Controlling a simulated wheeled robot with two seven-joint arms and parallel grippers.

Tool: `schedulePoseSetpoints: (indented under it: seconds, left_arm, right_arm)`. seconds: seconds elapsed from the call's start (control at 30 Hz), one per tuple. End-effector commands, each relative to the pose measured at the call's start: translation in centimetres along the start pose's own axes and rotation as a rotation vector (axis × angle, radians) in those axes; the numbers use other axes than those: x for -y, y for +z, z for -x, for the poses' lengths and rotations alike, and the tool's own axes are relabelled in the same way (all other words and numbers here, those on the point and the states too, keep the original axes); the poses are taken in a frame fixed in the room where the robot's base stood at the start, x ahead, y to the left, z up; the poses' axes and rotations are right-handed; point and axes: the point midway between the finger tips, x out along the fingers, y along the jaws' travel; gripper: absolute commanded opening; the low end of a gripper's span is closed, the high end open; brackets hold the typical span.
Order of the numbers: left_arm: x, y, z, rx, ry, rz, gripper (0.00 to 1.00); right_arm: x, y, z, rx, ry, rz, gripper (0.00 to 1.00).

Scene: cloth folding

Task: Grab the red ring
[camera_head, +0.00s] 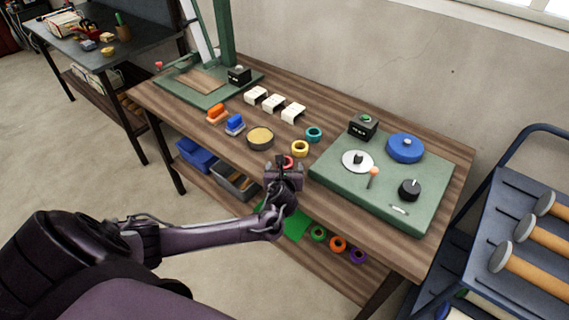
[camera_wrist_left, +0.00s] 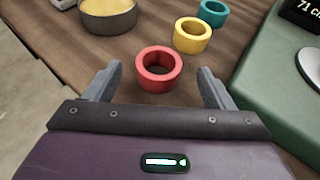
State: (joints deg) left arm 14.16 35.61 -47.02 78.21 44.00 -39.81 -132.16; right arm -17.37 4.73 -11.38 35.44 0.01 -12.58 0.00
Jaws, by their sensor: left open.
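The red ring (camera_wrist_left: 158,69) lies flat on the wooden table in the left wrist view, just ahead of and between my left gripper's fingers. In the head view only part of the red ring (camera_head: 288,160) shows, behind my left gripper. My left gripper (camera_head: 286,168) is open, with its two grey fingers (camera_wrist_left: 158,85) spread wide to either side of the ring. I see no finger touching the ring. My right gripper is in neither view.
A yellow ring (camera_head: 300,148) and a teal ring (camera_head: 314,134) lie beyond the red one. A round dish (camera_head: 260,138) stands to the left. A green board (camera_head: 335,180) with a dial and a blue disc lies to the right. The table's front edge is close to my arm.

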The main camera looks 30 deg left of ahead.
Motion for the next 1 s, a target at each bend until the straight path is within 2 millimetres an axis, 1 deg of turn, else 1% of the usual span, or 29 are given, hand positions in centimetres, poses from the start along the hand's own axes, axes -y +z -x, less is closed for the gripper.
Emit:
schedulePoseSetpoints:
  seconds: [0.1,0.23,0.43,0.57,0.73,0.9,0.93,1.0]
  left_arm:
    - [-0.1,0.0,-1.7,0.000,0.003,0.001,0.76]
    - [-0.1,0.0,-3.2,0.002,0.002,0.001,0.76]
    - [-0.1,-0.1,-3.8,0.000,-0.001,0.001,0.76]
    - [-0.1,-0.1,-3.7,0.000,0.000,0.001,0.75]
    - [-0.1,-0.1,-3.7,0.000,0.000,0.000,0.53]
    - [-0.1,-0.1,-3.7,0.000,0.000,0.000,0.31]
    - [-0.1,-0.1,-3.7,0.000,0.000,0.000,0.29]
    - [-0.1,-0.1,-3.7,0.000,0.000,0.000,0.29]
  right_arm:
    - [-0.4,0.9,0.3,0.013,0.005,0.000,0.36]
    - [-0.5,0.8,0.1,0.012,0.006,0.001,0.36]
    - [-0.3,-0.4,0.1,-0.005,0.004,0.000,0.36]
    - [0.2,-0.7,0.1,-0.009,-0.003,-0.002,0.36]
    - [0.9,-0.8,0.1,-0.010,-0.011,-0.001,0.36]
    - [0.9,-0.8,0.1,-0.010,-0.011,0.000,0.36]
    - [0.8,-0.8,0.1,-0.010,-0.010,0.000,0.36]
    - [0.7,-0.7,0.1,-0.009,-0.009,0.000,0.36]
